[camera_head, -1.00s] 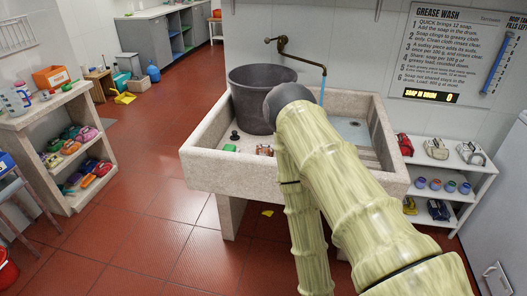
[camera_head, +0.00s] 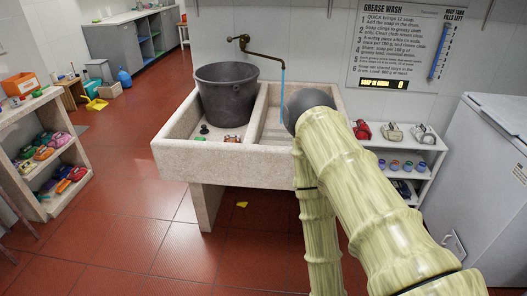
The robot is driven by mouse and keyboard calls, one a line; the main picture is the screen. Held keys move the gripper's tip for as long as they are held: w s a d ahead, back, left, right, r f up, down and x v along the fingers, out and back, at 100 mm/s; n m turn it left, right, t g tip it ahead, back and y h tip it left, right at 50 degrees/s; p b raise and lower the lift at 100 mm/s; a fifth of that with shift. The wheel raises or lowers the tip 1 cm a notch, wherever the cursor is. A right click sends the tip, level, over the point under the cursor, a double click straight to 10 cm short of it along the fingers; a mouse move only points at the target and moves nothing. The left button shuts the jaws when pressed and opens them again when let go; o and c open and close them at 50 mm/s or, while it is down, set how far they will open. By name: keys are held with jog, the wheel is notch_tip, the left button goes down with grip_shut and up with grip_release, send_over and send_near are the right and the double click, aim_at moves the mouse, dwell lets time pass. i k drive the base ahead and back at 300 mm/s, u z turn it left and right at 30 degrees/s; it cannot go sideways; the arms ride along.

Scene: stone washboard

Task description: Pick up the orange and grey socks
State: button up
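A small reddish-orange and grey bundle (camera_head: 232,138) lies at the front of the left basin of the stone sink (camera_head: 215,160). It may be the socks, but it is too small to tell for sure. A small green item (camera_head: 200,138) and a dark plug-like item (camera_head: 204,129) lie to its left. My bamboo-like arm rises from the lower right, bends in front of the sink's right side and runs down out of the picture. My gripper is out of view, so its state and anything in it are hidden.
A dark bucket (camera_head: 227,97) stands in the left basin. Water runs from a brass tap (camera_head: 247,45) into the right basin. A left shelf (camera_head: 62,205) holds colourful bundles; a right shelf (camera_head: 412,150) holds jars. A white chest (camera_head: 485,160) stands right. Red floor is open at front left.

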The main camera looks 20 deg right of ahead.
aim_at(236, 139)
jog(key=z, duration=0.4)
jog(key=k, duration=0.85)
jog(key=u, duration=0.4)
jog(key=i, duration=0.65)
jog(key=u, duration=0.6)
jog(key=i, duration=0.75)
jog(key=z, duration=0.2)
